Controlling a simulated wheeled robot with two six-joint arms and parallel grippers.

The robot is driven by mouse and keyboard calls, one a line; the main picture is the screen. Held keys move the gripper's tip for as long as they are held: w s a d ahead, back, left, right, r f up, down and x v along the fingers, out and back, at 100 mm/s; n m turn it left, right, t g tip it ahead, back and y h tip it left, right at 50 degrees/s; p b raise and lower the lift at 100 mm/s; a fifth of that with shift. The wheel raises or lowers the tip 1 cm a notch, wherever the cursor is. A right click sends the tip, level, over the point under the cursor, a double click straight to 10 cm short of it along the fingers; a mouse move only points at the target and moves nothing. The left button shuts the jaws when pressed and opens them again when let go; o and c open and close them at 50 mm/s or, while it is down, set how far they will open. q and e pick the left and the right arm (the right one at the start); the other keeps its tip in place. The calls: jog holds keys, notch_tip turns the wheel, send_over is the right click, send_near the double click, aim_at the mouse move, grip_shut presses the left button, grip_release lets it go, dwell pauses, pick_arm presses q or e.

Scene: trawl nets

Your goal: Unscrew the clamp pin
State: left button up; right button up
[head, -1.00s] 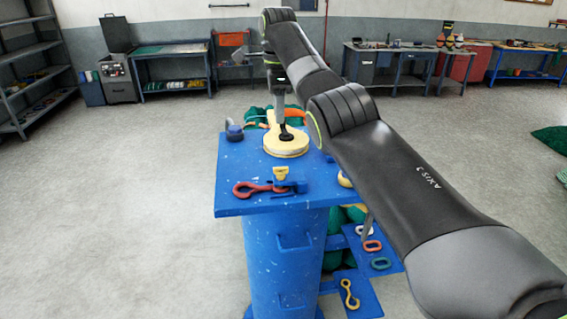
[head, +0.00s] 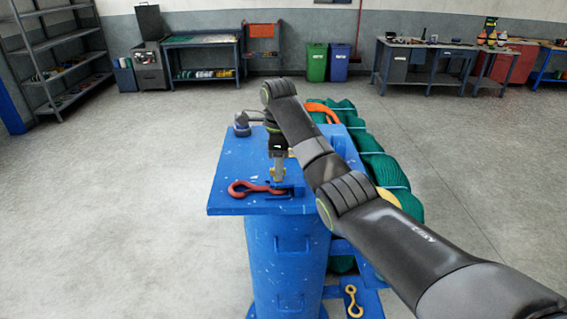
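The yellow clamp pin (head: 277,176) stands at the blue clamp (head: 294,190) near the front edge of the blue stand's top (head: 232,171). A red hook (head: 250,188) lies with its narrow end at the clamp. My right gripper (head: 278,168) points down at the clamp pin, its fingertips at the pin's head and partly covering it. At this size I cannot tell whether the fingers are closed on the pin. My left gripper is not in view.
My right arm covers the right part of the stand top. A grey-blue device (head: 241,125) sits at the back left corner. A yellow hook (head: 353,300) lies on a low blue plate.

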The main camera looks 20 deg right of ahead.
jog(key=shift+a, duration=0.25)
grip_shut()
jog(key=shift+n, duration=0.3)
